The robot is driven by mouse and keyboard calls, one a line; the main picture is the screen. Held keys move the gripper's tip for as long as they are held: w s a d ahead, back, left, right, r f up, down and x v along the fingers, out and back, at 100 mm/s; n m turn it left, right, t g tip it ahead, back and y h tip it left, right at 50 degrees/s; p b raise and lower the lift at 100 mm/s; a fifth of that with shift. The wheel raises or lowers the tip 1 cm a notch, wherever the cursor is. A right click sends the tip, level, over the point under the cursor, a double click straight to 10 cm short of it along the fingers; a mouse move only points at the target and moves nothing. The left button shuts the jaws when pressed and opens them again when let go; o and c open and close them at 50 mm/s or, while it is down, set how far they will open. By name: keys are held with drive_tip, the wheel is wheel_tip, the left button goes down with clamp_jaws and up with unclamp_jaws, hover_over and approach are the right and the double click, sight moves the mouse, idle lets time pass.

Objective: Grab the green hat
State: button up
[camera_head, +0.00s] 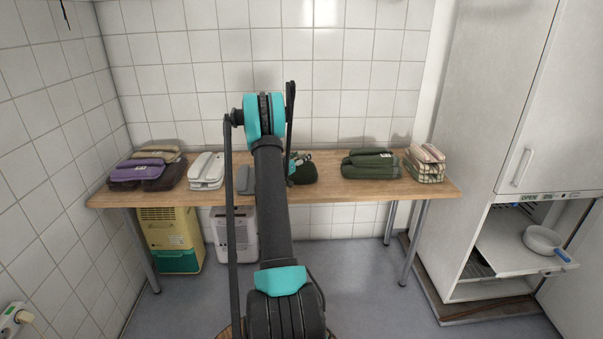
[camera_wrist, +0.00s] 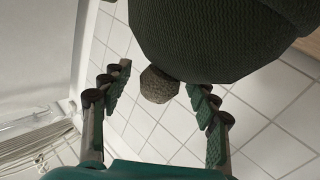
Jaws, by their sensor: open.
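The green hat (camera_head: 304,173) is a dark green knitted hat on the wooden table, right of my arm and partly hidden by it. In the wrist view the hat (camera_wrist: 215,35) fills the top, with its round grey-brown pompom (camera_wrist: 158,86) hanging from it. My gripper (camera_wrist: 158,90) is open. Its two fingers stand on either side of the pompom, with gaps visible, and the hat's body is beyond the fingertips. In the head view my gripper is mostly hidden behind my arm.
The wooden table (camera_head: 330,191) also holds folded green cloth (camera_head: 370,165), a checked pile (camera_head: 425,165), white folded items (camera_head: 206,170) and a purple-brown pile (camera_head: 145,170). A white cabinet (camera_head: 500,110) with an open lower compartment stands right. Table space right of the hat is clear.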

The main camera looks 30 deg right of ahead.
clamp_jaws()
idle(0.4)
drive_tip(key=shift+r, duration=0.1)
